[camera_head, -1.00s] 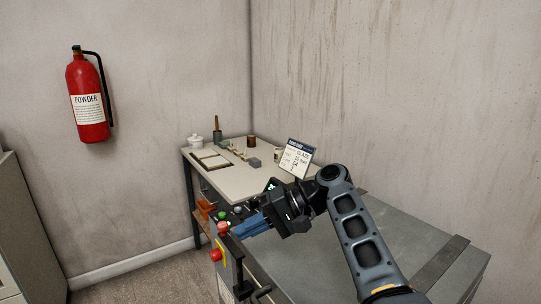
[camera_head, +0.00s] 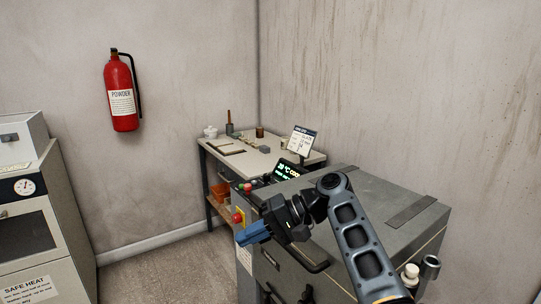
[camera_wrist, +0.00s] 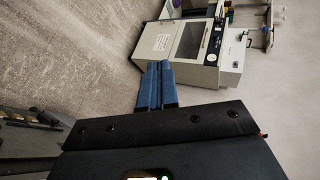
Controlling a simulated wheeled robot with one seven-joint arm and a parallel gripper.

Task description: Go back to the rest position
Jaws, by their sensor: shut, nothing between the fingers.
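My gripper (camera_head: 254,233) has blue fingers and is shut and empty. In the head view it is held in the air in front of the grey metal cabinet (camera_head: 385,190), pointing left, with my arm reaching up from the lower right. In the wrist view the two blue fingers of my gripper (camera_wrist: 157,85) lie side by side, touching, with nothing between them. Part of the cabinet front is hidden behind my gripper and arm.
A worktable (camera_head: 270,158) with small tools and a glaze card (camera_head: 301,141) stands in the back corner. A red extinguisher (camera_head: 121,92) hangs on the wall. A beige oven-like unit (camera_head: 30,235) stands at left; it also shows in the wrist view (camera_wrist: 185,50). Floor between is clear.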

